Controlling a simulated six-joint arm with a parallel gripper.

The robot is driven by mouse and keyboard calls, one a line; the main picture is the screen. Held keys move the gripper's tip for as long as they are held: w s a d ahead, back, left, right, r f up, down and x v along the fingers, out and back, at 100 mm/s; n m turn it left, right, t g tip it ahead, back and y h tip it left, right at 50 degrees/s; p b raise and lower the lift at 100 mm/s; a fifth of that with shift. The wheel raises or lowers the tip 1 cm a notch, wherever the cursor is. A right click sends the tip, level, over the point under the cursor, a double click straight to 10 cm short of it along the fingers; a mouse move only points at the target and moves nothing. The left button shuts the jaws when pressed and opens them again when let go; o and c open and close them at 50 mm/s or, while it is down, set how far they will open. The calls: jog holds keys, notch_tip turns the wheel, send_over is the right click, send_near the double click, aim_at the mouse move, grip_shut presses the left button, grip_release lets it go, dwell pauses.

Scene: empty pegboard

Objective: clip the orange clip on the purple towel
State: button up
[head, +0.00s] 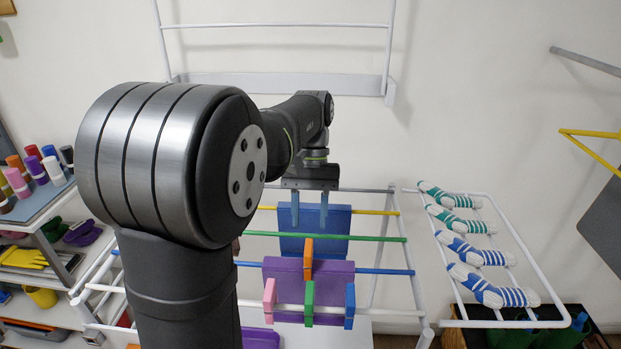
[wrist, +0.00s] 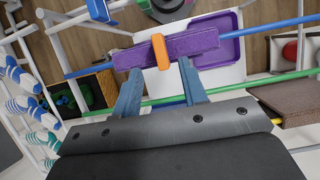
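The purple towel (head: 334,283) hangs over the blue rod of the drying rack. It also shows in the wrist view (wrist: 198,43). The orange clip (head: 308,254) sits across the top of the towel, over the rod, and shows in the wrist view (wrist: 161,52) as a bar straddling it. My gripper (head: 310,220) is above and behind the clip in the head view, fingers pointing down. In the wrist view its fingers (wrist: 158,76) are spread with nothing between the tips, apart from the clip. The clip's lower ends are hard to make out.
Pink (head: 269,299), green (head: 309,303) and blue (head: 349,305) clips sit on the white front rod. A blue towel (head: 338,219) hangs behind. A side rack (head: 548,290) with several striped socks is at right. Shelves of goods stand at left.

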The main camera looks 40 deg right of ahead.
aim_at(309, 247)
jog(key=v, duration=0.8)
jog(key=shift+s, duration=0.1)
jog(key=c, duration=0.6)
jog(key=shift+s+a+f, duration=0.15)
jog(key=shift+s+a, duration=0.05)
jog(key=shift+a, duration=0.05)
grip_shut()
jog(key=s+a+f+t+h, duration=0.1)
jog(key=f, duration=0.1)
jog(key=s+a+f+n+t+h, duration=0.1)
jog(key=s+a+f+t+h, duration=0.1)
jog(key=shift+s+a+n, duration=0.25)
jog(key=shift+a+n, duration=0.05)
jog(key=shift+f, duration=3.05)
